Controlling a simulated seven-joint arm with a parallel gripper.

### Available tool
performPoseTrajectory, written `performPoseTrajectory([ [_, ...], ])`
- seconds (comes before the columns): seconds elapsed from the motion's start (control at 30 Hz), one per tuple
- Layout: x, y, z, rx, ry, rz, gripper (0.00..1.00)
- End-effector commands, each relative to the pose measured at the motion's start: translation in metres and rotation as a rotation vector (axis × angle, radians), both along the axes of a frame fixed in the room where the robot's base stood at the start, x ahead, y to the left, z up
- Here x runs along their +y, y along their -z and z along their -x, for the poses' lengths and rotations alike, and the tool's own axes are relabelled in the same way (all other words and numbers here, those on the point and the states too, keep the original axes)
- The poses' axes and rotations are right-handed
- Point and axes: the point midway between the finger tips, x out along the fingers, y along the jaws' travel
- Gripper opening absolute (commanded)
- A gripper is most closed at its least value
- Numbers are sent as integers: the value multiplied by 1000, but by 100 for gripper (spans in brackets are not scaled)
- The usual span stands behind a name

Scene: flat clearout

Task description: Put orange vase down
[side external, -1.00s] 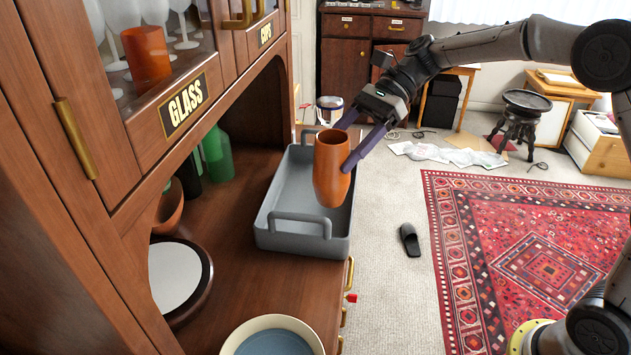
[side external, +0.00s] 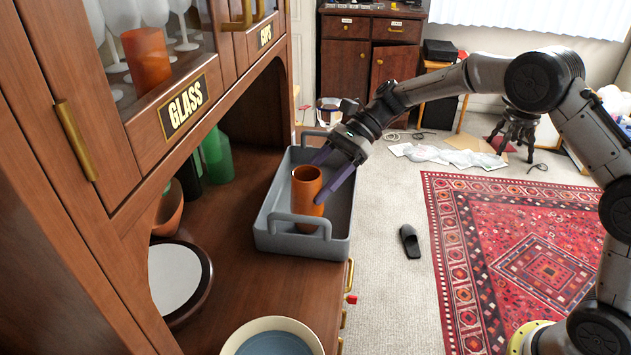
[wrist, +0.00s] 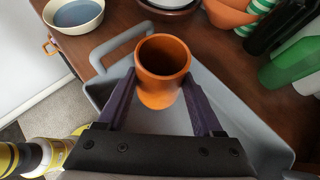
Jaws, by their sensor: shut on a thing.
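The orange vase (side external: 306,200) is upright inside the grey tray (side external: 262,225), near the tray's front handle. I cannot tell whether its base touches the tray floor. My gripper (side external: 318,180) is shut on the vase, one finger on each side. In the wrist view the vase (wrist: 163,70) sits between my two dark purple fingers (wrist: 160,105), its open mouth facing the camera. The tray also shows there, with its handle (wrist: 118,48) beside the vase.
A cream bowl with blue inside (side external: 272,338) stands at the cabinet's front. Green bottles (side external: 217,155), a terracotta bowl (side external: 168,210) and a white round plate (side external: 176,275) are left of the tray. The tray's back part looks free.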

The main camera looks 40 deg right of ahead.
Motion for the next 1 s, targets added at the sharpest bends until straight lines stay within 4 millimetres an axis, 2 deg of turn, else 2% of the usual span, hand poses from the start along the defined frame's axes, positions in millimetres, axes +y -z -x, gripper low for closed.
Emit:
performPoseTrajectory([
  [0.2,0,3,0,0,0,-1,0],
  [0.23,0,3,0,0,0,0,73],
  [0.37,0,3,0,1,-1,0,96],
  [0.73,0,-1,0,-1,0,1,98],
  [0.87,-14,-9,-1,-3,3,1,98],
  [1.0,-36,-25,-1,-4,4,1,98],
])
